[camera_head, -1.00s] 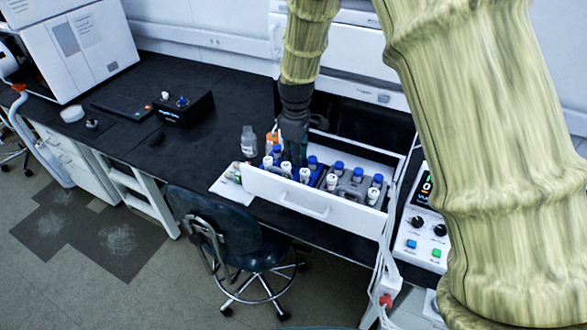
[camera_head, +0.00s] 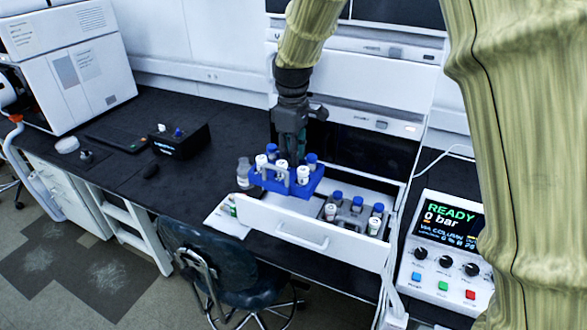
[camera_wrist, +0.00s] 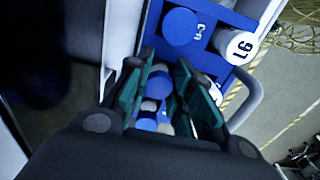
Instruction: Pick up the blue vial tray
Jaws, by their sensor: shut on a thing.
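The blue vial tray (camera_head: 312,183) holds several vials with white and blue caps and has a grey handle. In the head view it hangs above the open white drawer, at its left part. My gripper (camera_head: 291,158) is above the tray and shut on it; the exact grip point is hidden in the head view. In the wrist view my gripper's fingers (camera_wrist: 160,95) reach down among blue and white caps, with the blue tray (camera_wrist: 240,20) beyond them.
A grey vial tray (camera_head: 348,222) with blue- and white-capped vials stays in the drawer's right part. The white drawer (camera_head: 300,232) is pulled out. A clear bottle (camera_head: 243,172) stands left of the blue tray. A control box (camera_head: 445,250) reads READY, 0 bar. A chair (camera_head: 215,265) stands in front.

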